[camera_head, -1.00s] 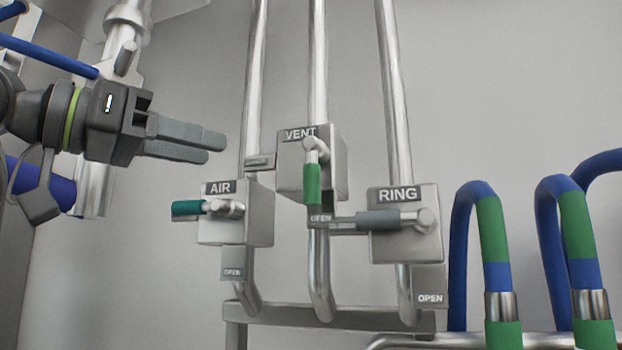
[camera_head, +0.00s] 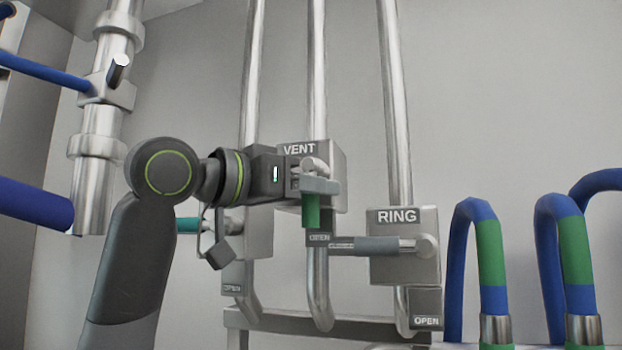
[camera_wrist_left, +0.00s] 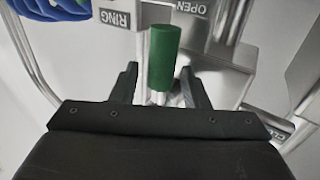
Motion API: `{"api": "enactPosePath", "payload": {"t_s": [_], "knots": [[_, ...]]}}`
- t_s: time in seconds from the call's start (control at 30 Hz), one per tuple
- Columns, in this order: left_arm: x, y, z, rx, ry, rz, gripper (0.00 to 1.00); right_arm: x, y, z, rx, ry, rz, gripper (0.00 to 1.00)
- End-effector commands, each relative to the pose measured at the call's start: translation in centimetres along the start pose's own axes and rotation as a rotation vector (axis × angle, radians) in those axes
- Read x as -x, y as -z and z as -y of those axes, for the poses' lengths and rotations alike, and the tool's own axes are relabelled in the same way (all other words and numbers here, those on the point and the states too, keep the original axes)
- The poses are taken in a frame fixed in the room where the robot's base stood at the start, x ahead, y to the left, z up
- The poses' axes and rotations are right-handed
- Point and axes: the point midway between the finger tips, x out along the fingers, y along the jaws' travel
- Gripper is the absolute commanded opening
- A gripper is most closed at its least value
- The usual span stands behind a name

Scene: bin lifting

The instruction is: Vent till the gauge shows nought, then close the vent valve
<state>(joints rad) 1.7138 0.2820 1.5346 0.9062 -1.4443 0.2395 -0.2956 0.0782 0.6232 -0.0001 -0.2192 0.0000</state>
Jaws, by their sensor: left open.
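The vent valve block (camera_head: 333,165) is on the middle pipe, marked VENT. Its green lever (camera_head: 311,212) hangs down towards an OPEN plate (camera_head: 319,239). My left gripper (camera_head: 320,184) is at the vent lever, its fingers across the lever's upper part in the head view. In the left wrist view the green lever (camera_wrist_left: 164,50) stands between the two spread fingers, with a gap visible on each side. The jaws are open and not clamped on it. No gauge shows in these frames. My right gripper is not in view.
The ring valve (camera_head: 390,270), with a grey lever (camera_head: 365,246) pointing left, is close at the lower right. The air valve (camera_head: 259,235) with its teal lever (camera_head: 188,225) is partly behind my left arm. Blue hoses (camera_head: 462,240) with green bands stand at the right.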

Motion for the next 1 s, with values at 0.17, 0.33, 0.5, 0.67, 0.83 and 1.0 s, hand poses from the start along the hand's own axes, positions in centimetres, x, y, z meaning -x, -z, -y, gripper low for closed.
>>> {"api": "enactPosePath", "payload": {"t_s": [0.17,0.33,0.5,0.67,0.83,1.0], "knots": [[-0.45,-0.03,-0.03,0.000,-0.001,0.000,0.42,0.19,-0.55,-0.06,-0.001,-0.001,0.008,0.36],[-0.42,-0.05,-0.02,0.000,0.000,0.000,0.42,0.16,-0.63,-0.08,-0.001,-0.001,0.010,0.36],[-0.40,-0.04,-0.01,0.000,0.000,0.000,0.19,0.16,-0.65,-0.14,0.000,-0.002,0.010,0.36],[-0.39,-0.03,-0.01,0.000,0.000,0.000,0.00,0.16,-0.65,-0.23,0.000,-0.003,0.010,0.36],[-0.39,-0.02,-0.01,0.000,0.000,0.000,0.00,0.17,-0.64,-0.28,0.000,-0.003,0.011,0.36],[-0.84,0.07,-0.38,-0.011,-0.001,0.008,0.00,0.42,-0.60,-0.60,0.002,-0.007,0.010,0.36]]}}
